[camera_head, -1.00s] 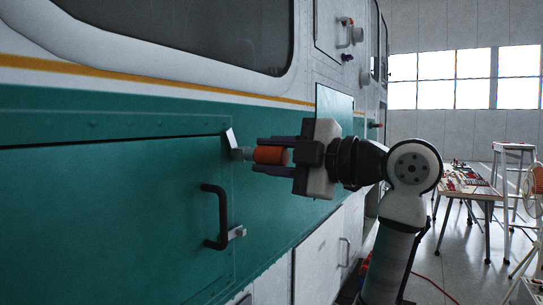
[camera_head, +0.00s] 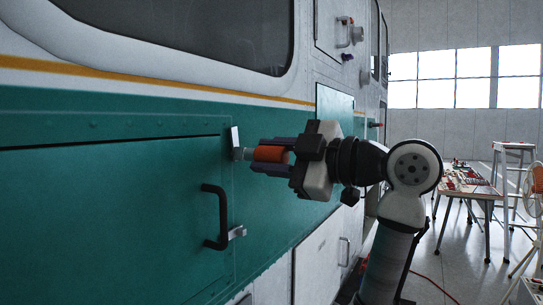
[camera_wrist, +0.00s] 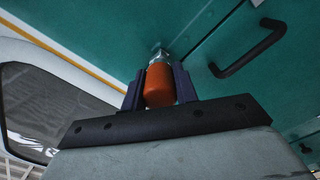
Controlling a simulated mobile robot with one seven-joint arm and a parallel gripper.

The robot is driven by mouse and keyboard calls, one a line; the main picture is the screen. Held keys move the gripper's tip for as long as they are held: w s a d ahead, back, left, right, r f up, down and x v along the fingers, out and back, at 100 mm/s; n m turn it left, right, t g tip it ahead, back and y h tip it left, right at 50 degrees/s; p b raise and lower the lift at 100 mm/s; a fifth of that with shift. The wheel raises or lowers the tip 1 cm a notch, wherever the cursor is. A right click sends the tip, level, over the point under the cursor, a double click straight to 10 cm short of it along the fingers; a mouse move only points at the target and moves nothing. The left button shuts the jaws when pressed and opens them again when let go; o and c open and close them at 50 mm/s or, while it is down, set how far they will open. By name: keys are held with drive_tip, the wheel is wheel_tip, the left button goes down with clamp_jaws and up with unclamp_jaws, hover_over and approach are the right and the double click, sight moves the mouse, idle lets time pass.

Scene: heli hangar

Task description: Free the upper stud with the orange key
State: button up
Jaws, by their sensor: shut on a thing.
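The orange key (camera_head: 270,154) is held between the fingers of my gripper (camera_head: 272,155), which is shut on it. Its grey metal end points left and meets the upper stud (camera_head: 236,150) beside a small light plate at the upper right corner of the green hatch (camera_head: 110,215). In the wrist view the orange key (camera_wrist: 160,86) sits between the two dark fingers, with its metal tip (camera_wrist: 159,55) against the green panel. The tip hides the stud's head, so I cannot tell how deeply they engage.
A black handle (camera_head: 213,217) stands out from the hatch, with a lower metal latch (camera_head: 237,232) beside it. A small green panel (camera_head: 335,103) is behind my gripper. A table (camera_head: 468,188) with small parts and an orange fan (camera_head: 537,190) stand at the right. Floor between is open.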

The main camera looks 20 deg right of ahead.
drive_tip(key=shift+n, duration=0.8)
drive_tip(key=shift+s+d, duration=0.1)
drive_tip(key=shift+v, duration=2.85)
